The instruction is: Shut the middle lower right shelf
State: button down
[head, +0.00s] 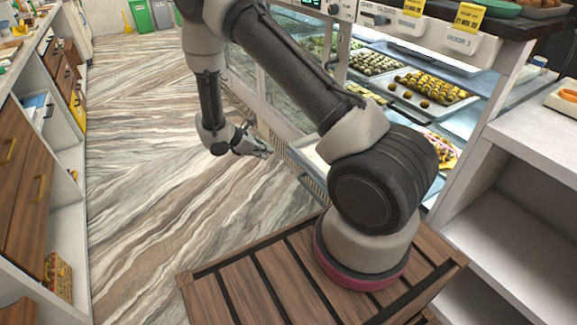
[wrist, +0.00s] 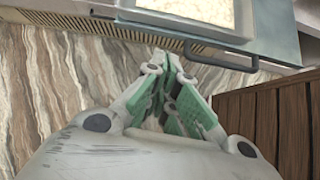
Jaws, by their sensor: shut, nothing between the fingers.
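The lower shelf (head: 309,157) of the display case juts out toward the aisle in the head view, partly hidden by my arm. In the wrist view its grey-blue front (wrist: 272,45) carries a dark bar handle (wrist: 222,62), and a pale, speckled surface shows behind it. My gripper (head: 262,150) is shut and empty, low over the floor at the left of the shelf. In the wrist view my gripper (wrist: 172,62) points toward the shelf front, near the handle's left end. I cannot tell whether it touches.
The glass display case (head: 300,62) holds trays of sweets. A vented base strip (wrist: 110,27) runs along its bottom. A wooden counter with drawers (head: 25,170) stands at the left. A white shelf unit (head: 520,185) stands at the right. The marbled floor (head: 150,180) between is clear.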

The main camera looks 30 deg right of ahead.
jog(key=d+f+n, duration=0.1)
jog(key=d+f, duration=0.9)
jog(key=shift+f, duration=0.4)
jog(key=shift+d, duration=0.25)
jog(key=d, duration=1.4)
jog(key=w+d, duration=0.1)
jog(key=d, duration=2.8)
jog(key=shift+w+d, duration=0.15)
jog(key=shift+w, duration=0.15)
